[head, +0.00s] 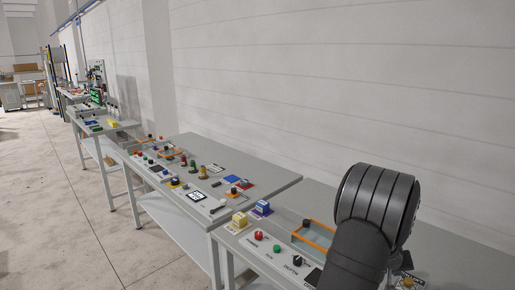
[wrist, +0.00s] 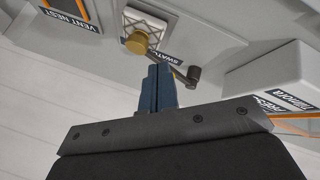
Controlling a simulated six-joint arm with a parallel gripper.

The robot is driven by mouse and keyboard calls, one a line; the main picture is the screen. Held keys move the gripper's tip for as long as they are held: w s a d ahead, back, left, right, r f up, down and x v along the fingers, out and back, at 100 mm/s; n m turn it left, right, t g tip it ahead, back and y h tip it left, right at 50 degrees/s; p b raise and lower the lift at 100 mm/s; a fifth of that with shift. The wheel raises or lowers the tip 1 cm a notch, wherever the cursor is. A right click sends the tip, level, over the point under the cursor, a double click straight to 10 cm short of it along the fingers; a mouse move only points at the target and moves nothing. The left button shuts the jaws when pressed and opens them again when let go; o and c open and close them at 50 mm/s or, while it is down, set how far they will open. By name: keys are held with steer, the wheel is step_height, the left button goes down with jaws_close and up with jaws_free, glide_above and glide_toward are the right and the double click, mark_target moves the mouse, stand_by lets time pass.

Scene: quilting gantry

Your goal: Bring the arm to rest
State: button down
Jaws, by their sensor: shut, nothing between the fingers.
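My gripper (wrist: 157,84) shows in the wrist view with its two dark blue fingers close together, shut and empty. The fingertips point toward a brass-coloured round knob (wrist: 137,43) on a white square plate; I cannot tell whether they touch it. In the head view my dark grey arm fills the lower right over the nearest bench, and my gripper is not visible there.
A black crank handle (wrist: 188,75) is close to the right of the fingers, by a "SWATCH" label. A "VENT NEST" label (wrist: 69,19) is at upper left. In the head view, the near bench (head: 265,266) carries a red button (head: 258,236), a green button (head: 277,249) and an orange-edged tray (head: 313,237).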

steer(key=shift+m+g+h, duration=0.3)
steer(key=shift+m+g, duration=0.1)
steer(key=shift+m, duration=0.3)
steer(key=w+a+f, duration=0.3)
steer(key=w+a+m+g, duration=0.1)
steer(key=m, duration=0.1)
steer(key=w+a+m+g, duration=0.1)
steer(key=a+m, duration=0.1)
steer(key=shift+w+a+f+g+h, duration=0.1)
steer(key=shift+w+g+h, duration=0.2)
steer(key=shift+w+h, duration=0.1)
steer(key=v, duration=0.9)
steer(key=shift+a+r, duration=0.25)
steer(key=shift+r, duration=0.1)
steer(key=shift+d, duration=0.15)
